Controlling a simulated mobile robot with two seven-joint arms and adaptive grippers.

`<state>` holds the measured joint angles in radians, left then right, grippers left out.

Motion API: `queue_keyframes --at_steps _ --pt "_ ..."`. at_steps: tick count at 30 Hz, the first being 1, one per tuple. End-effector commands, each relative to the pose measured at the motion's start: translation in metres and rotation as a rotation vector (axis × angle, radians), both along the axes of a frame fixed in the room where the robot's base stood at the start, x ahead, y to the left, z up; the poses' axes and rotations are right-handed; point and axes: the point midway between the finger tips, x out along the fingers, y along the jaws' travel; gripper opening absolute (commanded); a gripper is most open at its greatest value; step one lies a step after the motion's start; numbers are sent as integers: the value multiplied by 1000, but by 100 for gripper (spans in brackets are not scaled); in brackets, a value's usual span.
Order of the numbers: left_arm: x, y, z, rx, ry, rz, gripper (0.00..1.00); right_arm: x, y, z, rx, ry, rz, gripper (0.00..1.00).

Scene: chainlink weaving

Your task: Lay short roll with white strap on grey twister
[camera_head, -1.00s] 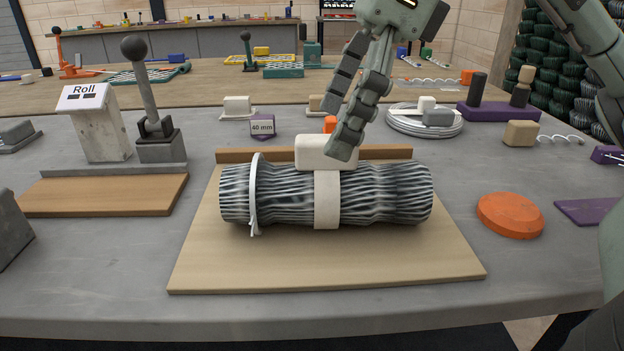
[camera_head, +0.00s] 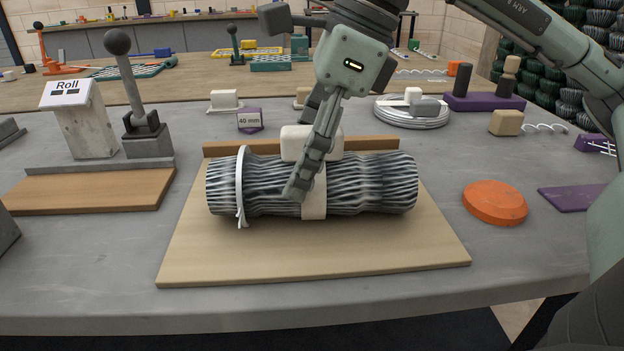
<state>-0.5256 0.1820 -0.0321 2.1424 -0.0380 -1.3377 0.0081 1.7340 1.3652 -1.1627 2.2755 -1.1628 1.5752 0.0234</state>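The short dark wire roll (camera_head: 362,188) lies crosswise on a light wooden board. A wide white strap (camera_head: 315,203) goes round its middle, and a thin white tie (camera_head: 240,186) rings its left part. A white block (camera_head: 291,142) sits at the strap's upper side, behind the roll. My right gripper (camera_head: 300,188) points down in front of the strap and block, with one finger across them. Its other finger is mostly hidden, so its opening and any contact are unclear. A grey lever stand (camera_head: 148,142) is at the left; whether it is the grey twister is unclear. My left gripper is out of view.
The wooden board (camera_head: 310,258) has bare space before the roll and a raised back strip. A "Roll" sign stand (camera_head: 88,120) is at the left. An orange disc (camera_head: 495,202) is at the right. A white coil (camera_head: 412,120) and purple stand (camera_head: 485,102) are behind.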

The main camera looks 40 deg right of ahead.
Motion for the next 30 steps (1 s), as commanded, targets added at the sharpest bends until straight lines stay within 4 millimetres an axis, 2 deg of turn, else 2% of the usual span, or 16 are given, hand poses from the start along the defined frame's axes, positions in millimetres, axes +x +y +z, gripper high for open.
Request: queue_keyframes --at_steps 2,13,23,30 --pt "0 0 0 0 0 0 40 0 0 0 0 0 0 55" --pt "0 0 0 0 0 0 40 0 0 0 0 0 0 9" --pt "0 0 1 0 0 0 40 1 0 4 2 -4 -1 8" --pt "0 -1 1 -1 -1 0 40 1 1 22 2 -5 0 8"
